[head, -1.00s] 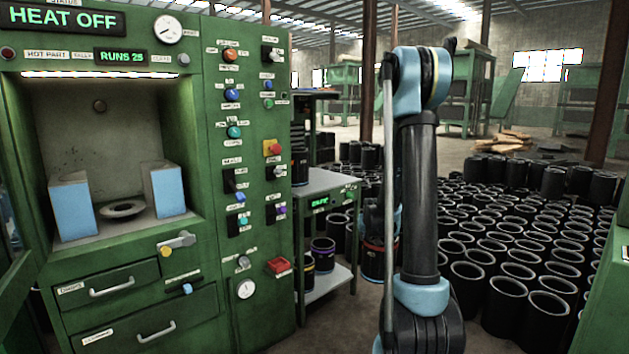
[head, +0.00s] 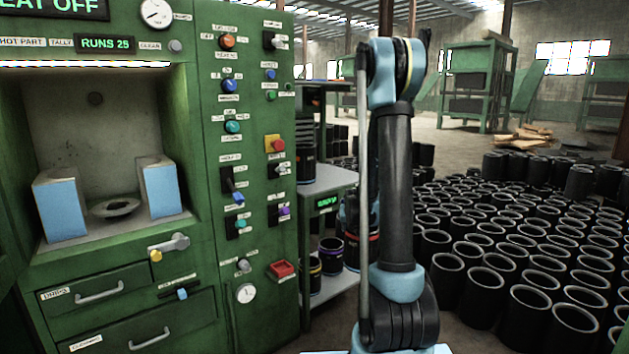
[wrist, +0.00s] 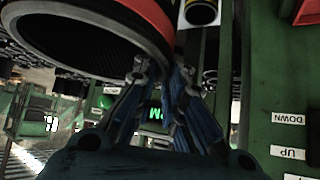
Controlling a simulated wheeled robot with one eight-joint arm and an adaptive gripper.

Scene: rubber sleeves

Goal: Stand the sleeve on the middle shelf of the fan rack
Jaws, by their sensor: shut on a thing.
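My gripper (wrist: 163,78) is shut on the wall of a black sleeve with a red band (wrist: 95,35), which fills the upper left of the wrist view. The sleeve's open end faces the camera. In the head view a red-banded black sleeve (head: 348,218) shows beside my arm, which hides much of it and my gripper. The rack stands right of the green machine, with a grey middle shelf (head: 335,179) and a green display under its edge. Its front part looks bare. I cannot tell the gap between sleeve and shelf.
A black cylinder (head: 306,140) stands at the back left of the middle shelf. Banded sleeves (head: 331,256) stand on the lower shelf (head: 338,283). The green machine's control panel (head: 250,190) borders the rack on the left. Many black sleeves (head: 510,240) crowd the floor at right.

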